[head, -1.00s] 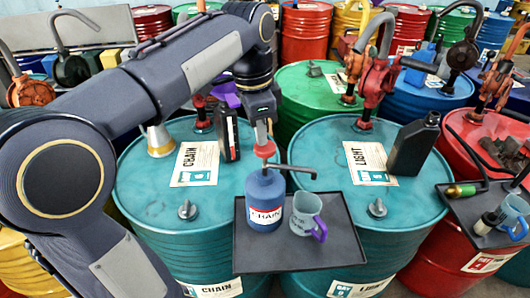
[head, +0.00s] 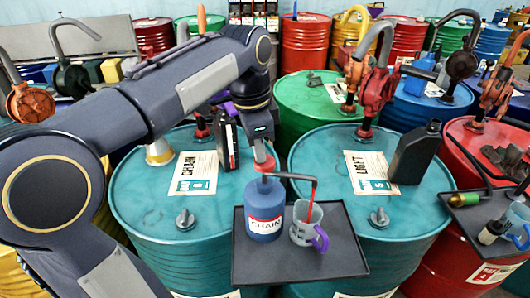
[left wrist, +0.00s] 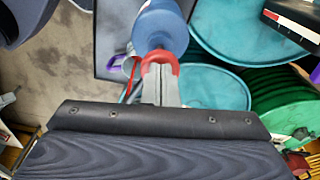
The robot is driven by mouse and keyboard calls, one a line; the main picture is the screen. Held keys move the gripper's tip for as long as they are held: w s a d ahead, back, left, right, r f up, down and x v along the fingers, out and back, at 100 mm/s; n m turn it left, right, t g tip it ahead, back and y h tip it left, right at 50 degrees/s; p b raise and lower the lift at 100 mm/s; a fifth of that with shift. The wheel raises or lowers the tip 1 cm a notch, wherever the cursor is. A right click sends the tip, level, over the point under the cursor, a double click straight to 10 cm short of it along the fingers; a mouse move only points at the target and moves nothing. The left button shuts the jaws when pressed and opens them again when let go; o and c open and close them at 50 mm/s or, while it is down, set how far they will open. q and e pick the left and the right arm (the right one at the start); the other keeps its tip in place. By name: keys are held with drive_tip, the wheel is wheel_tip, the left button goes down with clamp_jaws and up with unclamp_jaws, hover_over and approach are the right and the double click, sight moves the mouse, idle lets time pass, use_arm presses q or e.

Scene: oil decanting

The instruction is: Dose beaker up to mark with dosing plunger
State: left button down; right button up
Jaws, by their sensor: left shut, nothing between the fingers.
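A blue bottle (head: 264,208) labelled CHAIN, with a red-topped dosing plunger (head: 265,164), stands upright on a dark tray (head: 300,268). It shows in the left wrist view too (left wrist: 160,25). The spout points right, and a red streak (head: 312,190) runs from its end down into the beaker. The grey beaker (head: 301,234) with a purple handle stands right of the bottle; its mark and fill level are too small to read. My left gripper (head: 262,157) is shut and empty, its fingertips on the plunger's red top. My right gripper is out of view.
The tray spans two teal drums, CHAIN (head: 150,215) and LIGHT (head: 400,210). A black bottle (head: 415,152) stands on the right drum and another black container (head: 228,140) on the left one. A second tray (head: 470,212) sits at the right.

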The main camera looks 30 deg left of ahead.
use_arm(q)
drive_tip(key=shift+s+a+r+p, duration=0.15)
drive_tip(key=shift+s+a+r, duration=0.05)
drive_tip(key=shift+s+a, duration=0.3)
drive_tip(key=shift+s+a+r+p, duration=0.2)
drive_tip(key=shift+s+a, duration=0.2)
drive_tip(key=shift+a, duration=0.15)
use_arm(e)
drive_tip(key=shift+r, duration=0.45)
use_arm(q)
wheel_tip(320, 180, up, 8)
drive_tip(key=shift+s+a+p, duration=0.25)
drive_tip(key=shift+p, duration=0.2)
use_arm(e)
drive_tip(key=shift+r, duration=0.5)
use_arm(q)
drive_tip(key=shift+f, duration=0.1)
